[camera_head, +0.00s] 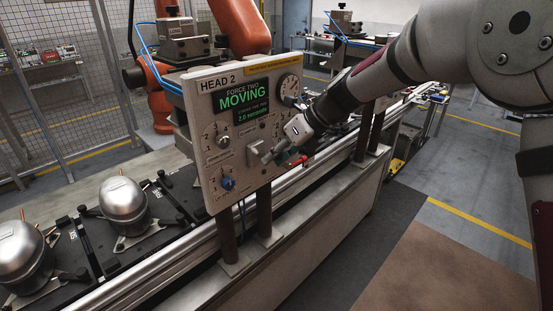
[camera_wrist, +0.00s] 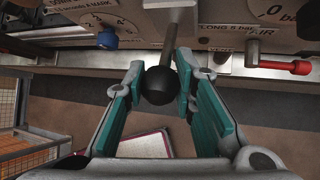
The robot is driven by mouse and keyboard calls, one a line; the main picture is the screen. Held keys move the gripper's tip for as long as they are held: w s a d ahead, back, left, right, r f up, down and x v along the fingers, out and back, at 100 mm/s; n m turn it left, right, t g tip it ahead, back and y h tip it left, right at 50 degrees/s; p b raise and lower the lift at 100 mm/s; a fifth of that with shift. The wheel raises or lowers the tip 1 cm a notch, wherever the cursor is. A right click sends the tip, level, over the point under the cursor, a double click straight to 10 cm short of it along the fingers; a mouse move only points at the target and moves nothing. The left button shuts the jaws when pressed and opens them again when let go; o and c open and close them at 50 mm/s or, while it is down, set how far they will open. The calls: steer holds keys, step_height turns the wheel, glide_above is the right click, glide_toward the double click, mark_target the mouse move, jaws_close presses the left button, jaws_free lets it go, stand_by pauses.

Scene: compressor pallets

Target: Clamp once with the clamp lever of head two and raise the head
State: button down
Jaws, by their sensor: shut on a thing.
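The HEAD 2 panel (camera_head: 205,140) stands upright on two posts. Its green display (camera_head: 242,98) reads "FORCE TWO MOVING", with a smaller line that seems to read "2.0 seconds". My gripper (camera_head: 272,153) is at the panel's lower right. In the wrist view my gripper (camera_wrist: 158,66) has its teal-padded fingers closed about the black ball knob (camera_wrist: 159,86) of a lever. The lever's metal shaft (camera_wrist: 172,30) runs from the knob to the panel. The lever's own label is not readable in either view.
A blue knob (camera_wrist: 107,38) is left of the lever and a red-handled valve (camera_wrist: 290,66) is right of it. A round gauge (camera_head: 289,86) is at the panel's upper right. Steel compressors (camera_head: 122,198) sit on the line at left. Open floor (camera_head: 430,255) is at right.

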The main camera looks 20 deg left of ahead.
steer(key=shift+w+a+r+h, duration=0.1)
steer(key=shift+r+h, duration=0.2)
stand_by(0.4)
steer(key=c, duration=1.3)
jaws_free()
steer(key=shift+f, duration=0.1)
steer(key=v, duration=1.2)
steer(key=shift+w, duration=0.1)
